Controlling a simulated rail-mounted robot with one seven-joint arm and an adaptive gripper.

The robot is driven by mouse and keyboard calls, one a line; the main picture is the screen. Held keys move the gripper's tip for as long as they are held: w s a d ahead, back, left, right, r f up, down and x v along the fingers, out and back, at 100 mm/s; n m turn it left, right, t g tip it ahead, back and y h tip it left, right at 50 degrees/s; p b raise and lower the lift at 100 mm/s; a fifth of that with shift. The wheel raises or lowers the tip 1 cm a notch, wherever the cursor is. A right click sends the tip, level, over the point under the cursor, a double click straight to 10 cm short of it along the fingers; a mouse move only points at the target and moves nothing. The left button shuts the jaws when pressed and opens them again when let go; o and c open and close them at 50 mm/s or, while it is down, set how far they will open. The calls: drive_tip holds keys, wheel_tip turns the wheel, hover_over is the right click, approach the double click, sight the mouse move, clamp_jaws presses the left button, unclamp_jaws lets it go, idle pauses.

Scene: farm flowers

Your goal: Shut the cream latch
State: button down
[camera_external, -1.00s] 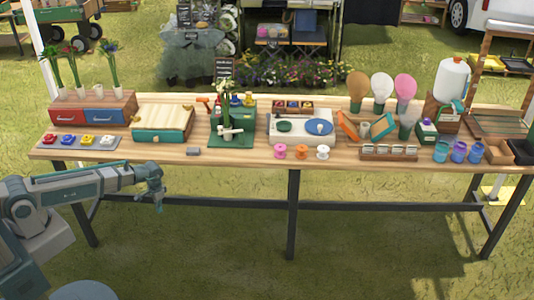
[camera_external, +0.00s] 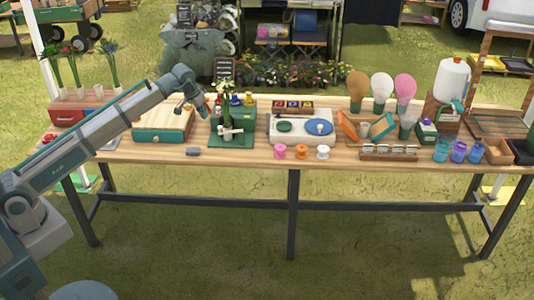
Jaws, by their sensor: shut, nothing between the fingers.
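My gripper (camera_external: 204,114) is shut and empty. It hangs fingers-down above the table, between the cream-lidded box (camera_external: 163,121) and the green stand (camera_external: 237,113). The box has a green front with a small pale fitting (camera_external: 155,139) on it. A cream, lever-like piece (camera_external: 231,132) shows on the green stand's base. Both pale parts are small, so I cannot tell for sure which is the cream latch or whether either is open. No contact between my gripper and them can be made out.
White flowers (camera_external: 226,91) and small bottles stand at the green stand. My arm crosses over the left end of the table (camera_external: 250,160) and hides part of the tray there.

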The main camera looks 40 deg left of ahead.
drive_tip(key=w+a+f+n+p, duration=0.1)
drive_tip(key=w+f+p, duration=0.2)
drive_tip(key=w+f, duration=0.4)
drive_tip(key=shift+f+g+p, duration=0.3)
drive_tip(key=shift+f, duration=1.5)
drive_tip(key=w+a, duration=0.1)
drive_tip(key=w+a+b, duration=0.1)
drive_tip(key=shift+a, duration=0.35)
